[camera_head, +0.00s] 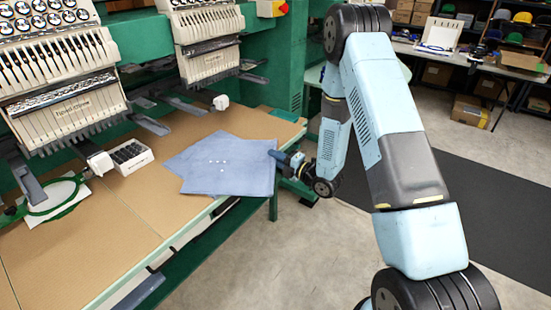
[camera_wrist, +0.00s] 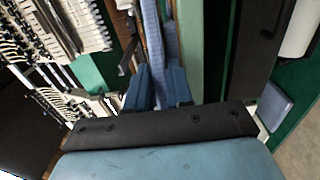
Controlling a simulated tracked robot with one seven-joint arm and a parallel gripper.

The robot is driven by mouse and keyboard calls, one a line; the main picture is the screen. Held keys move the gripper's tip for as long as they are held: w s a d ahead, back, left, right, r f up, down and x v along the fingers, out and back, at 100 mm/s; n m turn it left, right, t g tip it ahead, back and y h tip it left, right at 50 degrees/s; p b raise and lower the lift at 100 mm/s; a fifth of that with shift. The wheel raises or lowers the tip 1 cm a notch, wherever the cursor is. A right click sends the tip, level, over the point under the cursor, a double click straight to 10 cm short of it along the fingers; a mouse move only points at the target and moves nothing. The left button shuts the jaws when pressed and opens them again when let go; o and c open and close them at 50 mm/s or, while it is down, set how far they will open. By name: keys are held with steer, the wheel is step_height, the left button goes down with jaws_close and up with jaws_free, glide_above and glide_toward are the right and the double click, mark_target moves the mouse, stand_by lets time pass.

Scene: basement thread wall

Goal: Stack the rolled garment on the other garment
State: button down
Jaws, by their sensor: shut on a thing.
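Blue-grey cloth lies on the brown table in the head view, in what looks like two overlapping flat pieces. The upper piece (camera_head: 243,178) reaches the table's right edge and has several small white dots near it. The other piece (camera_head: 190,160) shows behind it, turned at an angle. I see no clear roll shape. My gripper (camera_head: 279,160) is at the right edge of the upper piece, shut on that edge. In the wrist view, my gripper (camera_wrist: 160,90) has its blue fingers around a blue cloth strip (camera_wrist: 170,45). The grip itself is partly hidden.
Cream embroidery machine heads (camera_head: 70,105) stand over the table's back. A black-and-white tray (camera_head: 130,156) and a green hoop (camera_head: 58,195) are to the left. The brown table (camera_head: 150,205) is bare in front. A blue-grey flat item (camera_head: 142,290) hangs lower, below the front edge.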

steer(key=c, duration=1)
jaws_free()
steer(key=shift+d, duration=0.1)
steer(key=v, duration=1.2)
